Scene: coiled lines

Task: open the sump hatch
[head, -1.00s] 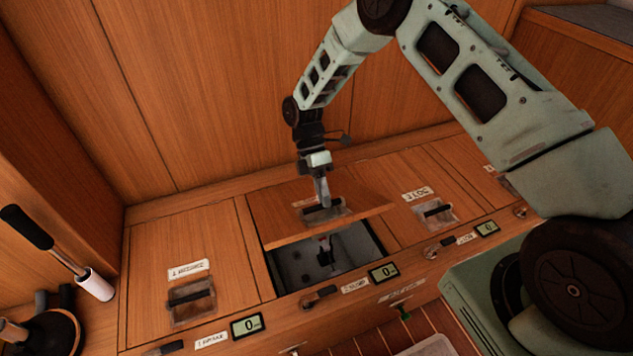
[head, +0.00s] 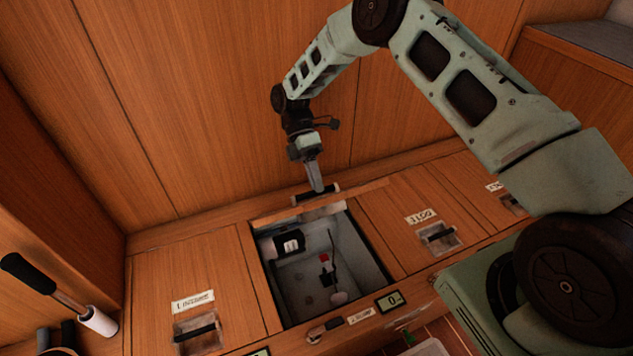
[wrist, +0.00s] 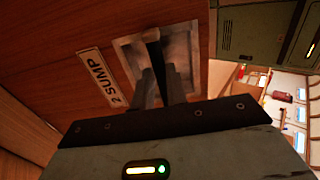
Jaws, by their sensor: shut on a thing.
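The sump hatch (head: 345,196) is a wooden lid, seen nearly edge-on in the head view, raised steeply at the back of its opening. In the wrist view its face carries a "2 SUMP" label (wrist: 97,77) and a recessed metal plate with a dark bar handle (wrist: 153,48). My gripper (head: 318,188) is shut on that handle; its fingers (wrist: 160,88) also show in the wrist view. Below is the open sump (head: 350,262), a grey-walled well with a float on a rod, a small red part and a dark box with a white face inside.
Shut hatches with similar handles lie to the left (head: 200,280) and right (head: 425,225) of the opening. A wooden wall (head: 200,100) rises close behind. A lever with a black grip (head: 27,279) stands at the far left. A small display (head: 390,301) sits on the front ledge.

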